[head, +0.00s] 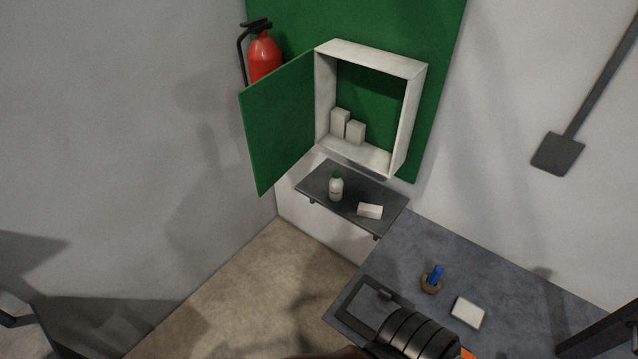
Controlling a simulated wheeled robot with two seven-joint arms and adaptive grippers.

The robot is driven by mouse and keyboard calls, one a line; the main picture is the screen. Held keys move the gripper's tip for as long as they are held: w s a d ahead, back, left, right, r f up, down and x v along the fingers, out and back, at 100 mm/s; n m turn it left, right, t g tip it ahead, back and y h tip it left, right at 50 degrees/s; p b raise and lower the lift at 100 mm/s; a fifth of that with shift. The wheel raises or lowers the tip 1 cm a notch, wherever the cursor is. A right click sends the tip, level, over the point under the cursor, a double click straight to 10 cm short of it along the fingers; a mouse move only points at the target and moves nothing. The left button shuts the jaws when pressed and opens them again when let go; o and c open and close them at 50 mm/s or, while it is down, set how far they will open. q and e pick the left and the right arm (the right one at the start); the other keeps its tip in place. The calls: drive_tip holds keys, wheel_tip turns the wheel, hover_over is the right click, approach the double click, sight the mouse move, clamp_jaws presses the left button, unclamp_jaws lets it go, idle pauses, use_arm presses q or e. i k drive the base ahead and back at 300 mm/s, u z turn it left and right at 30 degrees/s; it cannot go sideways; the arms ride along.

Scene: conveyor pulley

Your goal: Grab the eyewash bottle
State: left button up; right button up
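The eyewash bottle (336,188) is a small white bottle with a green cap. It stands upright on a dark wall shelf (381,214) below the open cabinet, near the shelf's left part. Nothing touches or covers it. Neither of my grippers can be made out in the head view.
A white box (370,211) lies right of the bottle. The white cabinet (407,115) holds pale boxes; its green door (277,125) hangs open left, near a red extinguisher (264,56). A grey table (505,270) carries a blue-handled item (437,274) and white block (467,312). A black ribbed drum (415,332) is in front.

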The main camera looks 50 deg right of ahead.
sight(336, 183)
drive_tip(key=z, duration=0.15)
drive_tip(key=i, duration=1.45)
drive_tip(key=z, duration=1.1)
drive_tip(key=i, duration=0.85)
drive_tip(key=z, duration=1.05)
